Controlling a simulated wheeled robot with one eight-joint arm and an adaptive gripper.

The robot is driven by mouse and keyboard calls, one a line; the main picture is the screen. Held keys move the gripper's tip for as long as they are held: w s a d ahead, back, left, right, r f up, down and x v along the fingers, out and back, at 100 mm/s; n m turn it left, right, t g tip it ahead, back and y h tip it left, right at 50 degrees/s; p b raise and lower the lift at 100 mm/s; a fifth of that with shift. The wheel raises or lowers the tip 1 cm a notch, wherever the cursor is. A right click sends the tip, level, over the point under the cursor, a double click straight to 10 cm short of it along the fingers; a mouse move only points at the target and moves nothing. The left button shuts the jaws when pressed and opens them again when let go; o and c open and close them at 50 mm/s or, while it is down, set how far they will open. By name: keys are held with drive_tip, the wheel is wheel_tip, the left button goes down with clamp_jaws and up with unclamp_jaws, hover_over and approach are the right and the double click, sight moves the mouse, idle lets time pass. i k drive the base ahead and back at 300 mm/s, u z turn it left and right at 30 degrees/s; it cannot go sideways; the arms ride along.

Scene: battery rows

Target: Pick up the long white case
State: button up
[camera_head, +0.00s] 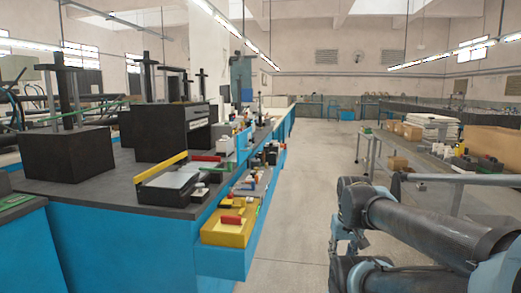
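A long, flat white object (434,122) lies among boxes at the far end of the right-hand table; it may be the long white case, but it is small and I cannot be sure. A pale grey, flat tray-like piece (172,187) lies near the corner of the left bench beside a yellow bar (160,166). My arm's dark tubes and blue-grey joints fill the lower right. I cannot make out my gripper's fingers, and nothing held shows. My arm is well apart from both pale objects.
The left blue bench (120,248) carries dark stands and machines. A yellow tray (228,228) sits on its lower side shelf. A grey table (440,180) with cardboard boxes (408,130) stands on the right. The aisle floor (305,170) between them is clear.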

sight(227, 147)
drive_tip(key=z, duration=1.8)
drive_tip(key=i, duration=1.9)
drive_tip(key=u, duration=3.45)
